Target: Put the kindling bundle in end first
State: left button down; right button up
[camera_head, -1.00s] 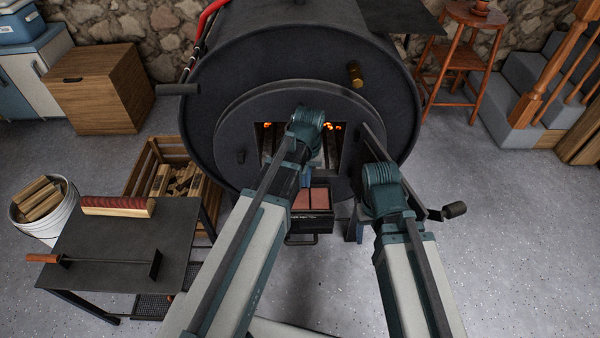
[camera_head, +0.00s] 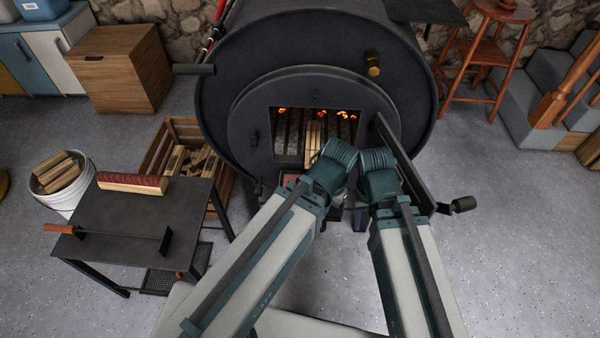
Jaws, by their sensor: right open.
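The kindling bundle (camera_head: 315,133), pale sticks, lies inside the stove's firebox with its length running inward; its near end is partly hidden by my left wrist. The black barrel stove (camera_head: 225,110) has its firebox opening uncovered, with embers (camera_head: 321,115) glowing at the back. The stove door (camera_head: 408,168) stands swung open at the right. My right gripper (camera_head: 377,180) is in front of the opening's right side, outside the stove, apart from the bundle and open; its fingers are mostly hidden by my wrist. My left gripper is hidden behind its wrist, below the opening.
A black side table (camera_head: 110,222) at left holds a red-barked log (camera_head: 133,183) and an orange-handled tool (camera_head: 115,233). A bucket of wood (camera_head: 67,200) and a wooden crate (camera_head: 158,150) stand near it. A stool (camera_head: 478,65) stands at back right. The right-hand floor is clear.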

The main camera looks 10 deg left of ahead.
aim_at(314, 136)
jog(key=l+u, duration=0.15)
jog(key=u, duration=0.25)
jog(key=k+l+u, duration=0.1)
jog(key=u, duration=0.35)
jog(key=k+u, duration=0.1)
jog(key=u, duration=0.3)
jog(key=k+l+u, duration=0.1)
jog(key=u, duration=0.35)
jog(key=k+l+u, duration=0.1)
jog(key=k+u, duration=0.5)
jog(key=u, duration=0.15)
jog(key=k+l+z, duration=0.1)
jog(key=k+z, duration=0.2)
jog(key=k+l+z, duration=0.15)
jog(key=z, duration=1.05)
jog(key=i+l+z, duration=0.15)
jog(key=z, duration=0.3)
jog(key=i+l, duration=0.1)
jog(key=i, duration=0.7)
